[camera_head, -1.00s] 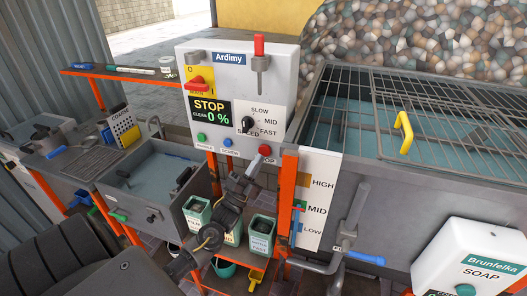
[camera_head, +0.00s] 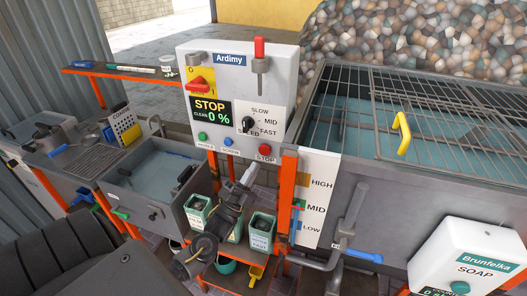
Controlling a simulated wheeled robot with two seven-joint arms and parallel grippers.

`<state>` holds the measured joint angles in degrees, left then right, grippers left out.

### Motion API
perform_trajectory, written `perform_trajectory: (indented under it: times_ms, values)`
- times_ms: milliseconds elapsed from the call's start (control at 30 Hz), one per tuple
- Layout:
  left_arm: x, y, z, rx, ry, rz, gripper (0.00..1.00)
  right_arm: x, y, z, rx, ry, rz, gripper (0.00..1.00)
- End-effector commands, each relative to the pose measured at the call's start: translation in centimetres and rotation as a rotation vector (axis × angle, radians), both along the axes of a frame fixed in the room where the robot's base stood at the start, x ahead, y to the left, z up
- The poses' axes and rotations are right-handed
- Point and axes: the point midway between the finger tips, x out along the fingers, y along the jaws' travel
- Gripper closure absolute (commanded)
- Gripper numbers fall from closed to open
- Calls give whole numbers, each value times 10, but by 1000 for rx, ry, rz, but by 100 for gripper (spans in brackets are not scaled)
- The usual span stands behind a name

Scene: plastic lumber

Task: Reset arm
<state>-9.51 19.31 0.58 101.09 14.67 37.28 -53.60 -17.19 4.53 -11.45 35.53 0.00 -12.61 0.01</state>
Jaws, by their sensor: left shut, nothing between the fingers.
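My left arm comes in from the lower left, and its dark gripper (camera_head: 246,178) points up and away in front of the control panel's lower edge. Its fingers are shut with nothing between them. The white Ardimy control panel (camera_head: 222,66) stands just above and behind it, with a red switch, a display reading STOP and 0 %, a speed knob and coloured buttons. The gripper appears apart from the panel. It partly hides the bins behind it. My right gripper is not in view.
An orange frame (camera_head: 288,190) stands just right of the gripper. A water-filled sink (camera_head: 150,183) is to the left. A large tank with a wire grid (camera_head: 450,115) and yellow handle is to the right. A soap dispenser (camera_head: 470,262) is at lower right. Labelled bins (camera_head: 262,232) sit below.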

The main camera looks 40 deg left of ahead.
Motion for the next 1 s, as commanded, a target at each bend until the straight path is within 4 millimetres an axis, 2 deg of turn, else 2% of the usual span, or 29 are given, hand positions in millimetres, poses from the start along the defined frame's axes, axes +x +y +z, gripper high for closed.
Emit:
perform_trajectory:
  times_ms: [367,467,533,667,767,867,1000]
  values:
    - [0,0,0,-2,2,-1,100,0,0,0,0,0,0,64]
    - [2,-3,-6,-35,48,-12,100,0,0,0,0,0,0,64]
    - [4,-8,-16,-95,130,-29,100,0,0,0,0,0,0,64]
    - [5,-26,-52,-289,388,-74,100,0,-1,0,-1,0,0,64]
    - [-6,-46,-90,-479,635,-93,100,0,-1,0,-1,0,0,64]
    - [-31,-69,-126,-664,878,-83,100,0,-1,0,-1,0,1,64]
    - [-80,-97,-164,-886,1175,-16,100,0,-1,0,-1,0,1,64]
